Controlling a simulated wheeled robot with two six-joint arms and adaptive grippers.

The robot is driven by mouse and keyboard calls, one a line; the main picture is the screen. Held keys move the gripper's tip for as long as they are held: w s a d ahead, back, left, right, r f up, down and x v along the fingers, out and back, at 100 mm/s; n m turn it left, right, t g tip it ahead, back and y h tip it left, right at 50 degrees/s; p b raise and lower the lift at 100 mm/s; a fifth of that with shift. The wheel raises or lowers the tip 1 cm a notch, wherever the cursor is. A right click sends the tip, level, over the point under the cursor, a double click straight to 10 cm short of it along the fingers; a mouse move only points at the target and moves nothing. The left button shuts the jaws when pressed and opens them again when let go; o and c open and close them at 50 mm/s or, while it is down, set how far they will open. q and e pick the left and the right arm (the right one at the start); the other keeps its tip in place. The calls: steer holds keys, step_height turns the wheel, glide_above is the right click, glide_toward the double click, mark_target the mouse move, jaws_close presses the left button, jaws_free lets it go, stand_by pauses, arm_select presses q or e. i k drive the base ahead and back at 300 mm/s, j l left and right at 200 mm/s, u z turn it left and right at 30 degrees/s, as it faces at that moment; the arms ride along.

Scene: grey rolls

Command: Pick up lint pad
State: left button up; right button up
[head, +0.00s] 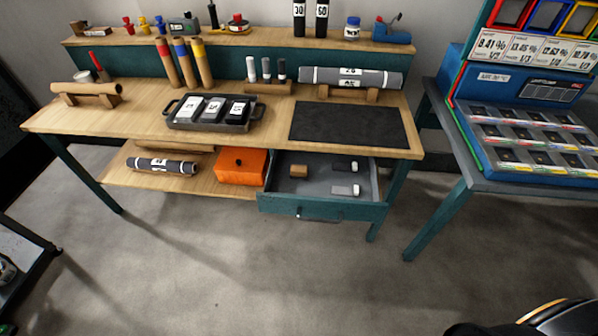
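No thing in the head view is plainly marked as a lint pad. The open drawer (325,208) under the right half of the workbench holds three small items. One is a brown block (299,171). One is a grey piece with a white end (342,166) near the back. One is a pale grey and white pad-like piece (345,190) near the front. I cannot tell whether any of these is the lint pad. Neither of my grippers shows; a black rounded part at the bottom right corner looks like part of me.
The wooden workbench (140,117) carries a black tray (174,122) of three blocks, a dark mat (346,124) and a large grey roll (350,77) on a stand. An orange box (241,167) and a smaller roll (162,166) are on the lower shelf. A blue display stand (520,85) is at right. Floor in front is clear.

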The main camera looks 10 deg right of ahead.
mark_target(300, 172)
steer(key=i+j, duration=0.3)
steer(key=j, duration=0.3)
steer(key=i+j+z, duration=0.15)
steer(key=i+j, duration=0.15)
steer(key=j, duration=0.3)
steer(key=i+j, duration=0.25)
steer(key=j, duration=0.4)
steer(key=i+j+z, duration=0.1)
steer(key=i+j, duration=0.15)
steer(key=j, duration=0.4)
steer(key=i+j+z, duration=0.1)
steer(key=i+j, duration=0.15)
steer(key=j, duration=0.4)
steer(key=i+j, duration=0.25)
steer(key=j, duration=0.45)
steer(key=i+j+z, duration=0.1)
steer(key=j, duration=0.6)
steer(key=i+j+z, duration=0.1)
steer(key=i+j, duration=0.2)
steer(key=j, duration=0.4)
steer(key=z, duration=2.45)
